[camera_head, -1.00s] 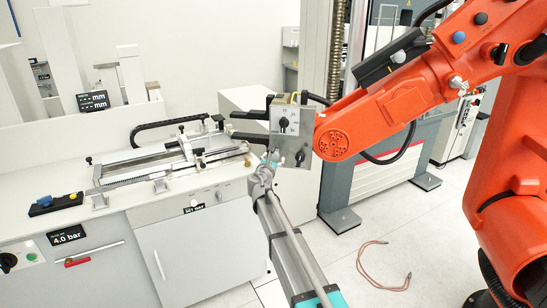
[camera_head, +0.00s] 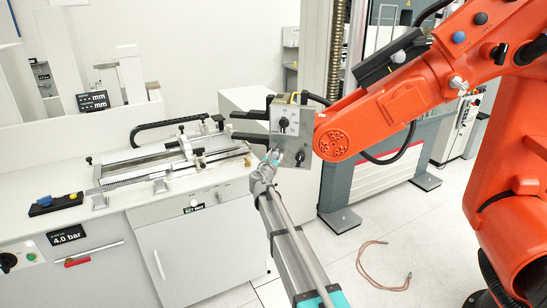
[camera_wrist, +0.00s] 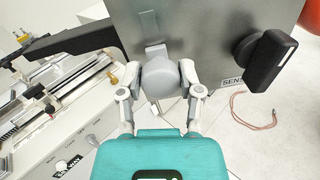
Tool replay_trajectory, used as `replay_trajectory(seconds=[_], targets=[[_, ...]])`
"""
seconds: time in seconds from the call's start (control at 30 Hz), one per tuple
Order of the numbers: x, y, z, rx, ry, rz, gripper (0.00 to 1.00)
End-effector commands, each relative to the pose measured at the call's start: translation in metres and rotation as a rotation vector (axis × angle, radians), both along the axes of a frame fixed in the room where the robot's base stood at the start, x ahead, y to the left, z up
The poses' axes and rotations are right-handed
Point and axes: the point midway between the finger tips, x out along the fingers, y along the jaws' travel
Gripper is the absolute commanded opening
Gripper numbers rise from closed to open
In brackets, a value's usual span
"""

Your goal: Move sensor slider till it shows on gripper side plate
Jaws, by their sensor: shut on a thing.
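The grey side plate (camera_wrist: 220,30) fills the upper part of the wrist view, with a partly hidden "SENS" label at its lower edge. It is on the control box (camera_head: 290,118) in the head view. A rounded light grey knob (camera_wrist: 160,78), which looks like the sensor slider, sits at the plate's lower left below a short light grey tab (camera_wrist: 155,53). My gripper (camera_head: 273,160) is at the plate's lower left, its fingers closed on both sides of the knob in the wrist view (camera_wrist: 158,73). The slider's exact position on its track cannot be read.
A black knob (camera_wrist: 262,58) stands out from the plate to the right of my gripper. Dark jaw arms (camera_head: 252,125) extend left from the box. A bench (camera_head: 60,205) with a rail fixture (camera_head: 150,165) lies to the left. A hose (camera_head: 385,265) lies on the floor.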

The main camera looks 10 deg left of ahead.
Motion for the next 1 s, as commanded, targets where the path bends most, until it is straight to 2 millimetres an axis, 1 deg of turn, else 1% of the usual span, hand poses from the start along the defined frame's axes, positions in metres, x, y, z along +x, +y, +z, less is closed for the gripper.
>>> replay_trajectory(seconds=[0.17, 0.33, 0.6, 0.63, 0.77, 0.8, 1.0], targets=[[0.0003, -0.0003, 0.0009, 0.0, 0.0, -0.001, 0.0], [0.0004, -0.0004, 0.0076, -0.001, 0.0, -0.001, 0.0], [0.0004, -0.0005, 0.0066, -0.001, -0.001, -0.001, 0.0], [0.0004, -0.0005, 0.0066, -0.001, -0.001, -0.001, 0.5], [0.0003, -0.0004, 0.0066, -0.001, 0.0, -0.001, 0.75], [0.0003, -0.0004, 0.0065, -0.001, 0.0, -0.001, 0.82], [0.0003, -0.0003, 0.0065, 0.0, 0.0, 0.0, 0.82]])
